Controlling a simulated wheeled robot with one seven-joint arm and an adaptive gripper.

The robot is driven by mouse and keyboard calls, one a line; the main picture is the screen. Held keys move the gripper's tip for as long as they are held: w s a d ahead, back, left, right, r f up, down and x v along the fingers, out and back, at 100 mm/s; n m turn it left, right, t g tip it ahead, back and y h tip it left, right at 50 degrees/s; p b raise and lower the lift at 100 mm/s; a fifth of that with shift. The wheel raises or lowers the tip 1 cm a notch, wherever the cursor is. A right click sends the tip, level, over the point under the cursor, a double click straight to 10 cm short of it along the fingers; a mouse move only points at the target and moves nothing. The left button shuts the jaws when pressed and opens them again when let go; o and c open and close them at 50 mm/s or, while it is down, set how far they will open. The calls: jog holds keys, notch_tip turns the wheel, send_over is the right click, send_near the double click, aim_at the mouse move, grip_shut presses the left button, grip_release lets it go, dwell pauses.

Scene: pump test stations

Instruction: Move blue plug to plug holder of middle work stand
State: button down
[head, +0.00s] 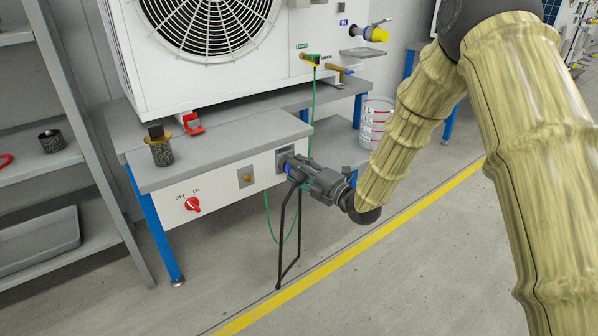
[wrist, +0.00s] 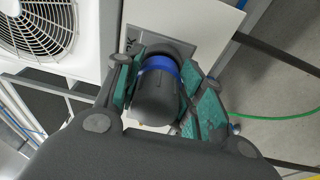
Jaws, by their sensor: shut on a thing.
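The blue plug (wrist: 158,95) has a black body and a blue ring. My gripper (wrist: 165,92) is shut on it, with green finger pads on both sides. In the head view my gripper (head: 294,170) is at the right end of the white front panel of a work stand (head: 222,183). The plug's end is at a grey square plate holder (head: 284,153) on that panel. The fingers and plug cover most of the holder. I cannot tell how deep the plug sits in it. A black cable (head: 281,235) hangs in a loop below my gripper.
The panel has a red OFF/ON knob (head: 193,204) and a brass fitting (head: 247,177). A white fan unit (head: 215,50) stands on the bench above. A green hose (head: 271,222) hangs nearby. A striped bucket (head: 376,122) stands behind. The floor in front is clear.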

jog(key=shift+w+a, duration=0.25)
jog(key=shift+w, duration=0.05)
jog(key=c, duration=0.8)
grip_release()
jog(key=v, duration=1.2)
